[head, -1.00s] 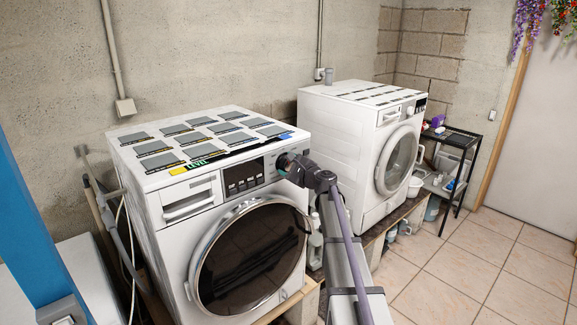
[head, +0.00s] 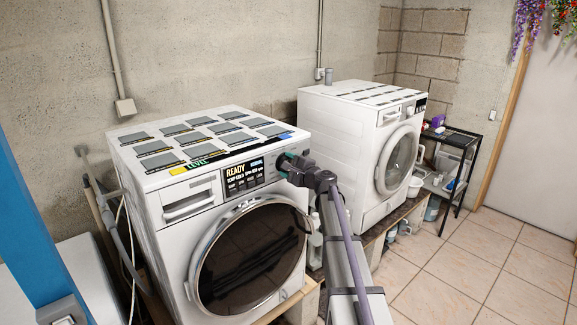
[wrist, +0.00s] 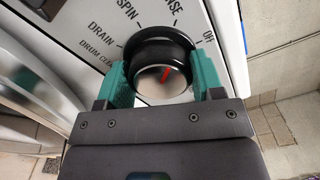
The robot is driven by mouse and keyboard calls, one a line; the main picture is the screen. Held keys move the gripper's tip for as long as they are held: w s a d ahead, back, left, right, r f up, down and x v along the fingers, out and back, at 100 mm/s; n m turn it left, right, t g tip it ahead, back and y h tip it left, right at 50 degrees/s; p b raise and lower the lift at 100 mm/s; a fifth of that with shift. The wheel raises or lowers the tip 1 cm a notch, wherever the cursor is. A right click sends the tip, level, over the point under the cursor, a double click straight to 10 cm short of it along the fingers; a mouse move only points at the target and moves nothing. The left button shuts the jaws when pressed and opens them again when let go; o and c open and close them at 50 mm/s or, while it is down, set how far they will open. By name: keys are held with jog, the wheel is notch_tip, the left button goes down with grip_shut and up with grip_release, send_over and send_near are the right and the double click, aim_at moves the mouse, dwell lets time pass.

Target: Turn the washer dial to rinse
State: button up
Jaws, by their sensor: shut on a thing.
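The left white washer (head: 235,200) stands against the wall with its round door shut. Its display (head: 243,174) is lit and reads READY. The black dial (wrist: 160,52) with a silver face and red pointer line is on its panel, seen close in the wrist view. SPIN, DRAIN and DRUM CLEAN labels lie to the left. My gripper (wrist: 157,62) is shut on the dial, a teal finger on each side. In the head view my gripper (head: 287,165) covers the dial.
A second white washer (head: 350,150) stands to the right, with a black shelf rack (head: 458,150) beyond it. Dark panels lie on both washer tops. The tiled floor (head: 470,265) at the right is clear.

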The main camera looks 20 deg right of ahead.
jog(key=o, duration=0.9)
jog(key=v, duration=1)
jog(key=shift+s+d, duration=0.1)
jog(key=shift+s, duration=0.3)
jog(key=s+a+f+n+g+h, duration=0.1)
jog(key=s+a+f+n+g, duration=0.4)
jog(key=s+a, duration=0.4)
jog(key=s+a+f+n+g+h, duration=0.2)
jog(key=s+a+f+n+g, duration=0.4)
jog(key=s+a+n, duration=0.2)
jog(key=s+a+f+n+g+h, duration=0.2)
jog(key=s+a+f+n+g, duration=0.4)
jog(key=s+a, duration=0.3)
jog(key=shift+s+a, duration=0.3)
jog(key=shift+s, duration=0.35)
